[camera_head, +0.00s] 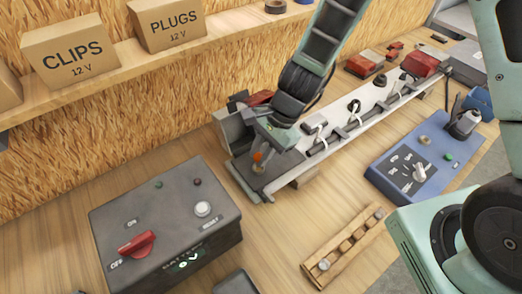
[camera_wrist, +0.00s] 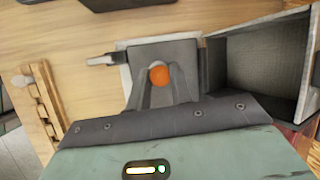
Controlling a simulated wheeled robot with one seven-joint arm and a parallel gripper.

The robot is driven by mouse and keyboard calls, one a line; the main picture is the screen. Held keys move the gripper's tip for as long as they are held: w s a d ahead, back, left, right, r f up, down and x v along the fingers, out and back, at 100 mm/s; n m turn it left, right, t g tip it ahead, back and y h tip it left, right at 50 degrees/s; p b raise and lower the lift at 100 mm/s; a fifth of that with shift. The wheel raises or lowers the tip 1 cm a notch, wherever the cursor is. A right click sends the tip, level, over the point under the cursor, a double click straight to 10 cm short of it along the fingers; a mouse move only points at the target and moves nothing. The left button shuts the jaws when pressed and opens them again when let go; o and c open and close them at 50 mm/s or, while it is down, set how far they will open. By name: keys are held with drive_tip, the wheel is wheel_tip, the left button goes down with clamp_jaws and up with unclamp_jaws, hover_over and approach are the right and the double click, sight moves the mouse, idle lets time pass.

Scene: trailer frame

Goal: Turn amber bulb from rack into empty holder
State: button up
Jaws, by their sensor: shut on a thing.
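The amber bulb (camera_head: 257,156) is small and orange. It also shows as a round orange top between the fingers in the wrist view (camera_wrist: 158,75). My gripper (camera_head: 262,153) points down and is shut on it, over the dark plate (camera_head: 247,175) at the near left end of the trailer frame. The holder is not clearly seen; the bulb and fingers cover the spot, and I cannot tell how deep the bulb sits. The wooden rack (camera_head: 338,248) lies on the bench at the lower middle, with a pale bulb (camera_head: 324,265) at its near end.
A dark open housing (camera_wrist: 258,75) stands close beside my fingers. A grey battery box (camera_head: 165,232) with a red switch (camera_head: 137,243) is at the lower left. A blue control box (camera_head: 415,165) is at the right. Bare bench lies between the frame and the rack.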

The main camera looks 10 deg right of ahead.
drive_tip(key=shift+f, duration=0.3)
drive_tip(key=shift+f+b, duration=0.5)
drive_tip(key=shift+b, duration=0.15)
drive_tip(key=shift+f+b, duration=0.45)
drive_tip(key=shift+b, duration=0.05)
idle(0.6)
drive_tip(key=shift+s+m+t+b, duration=0.1)
drive_tip(key=shift+m+t+b, duration=0.7)
drive_tip(key=shift+m+b, duration=1.65)
drive_tip(key=shift+s+m+t+b, duration=0.1)
drive_tip(key=shift+m+t+b, duration=0.7)
drive_tip(key=shift+b, duration=0.75)
drive_tip(key=o, duration=1.2)
drive_tip(key=shift+g, duration=0.3)
drive_tip(key=shift+r, duration=0.15)
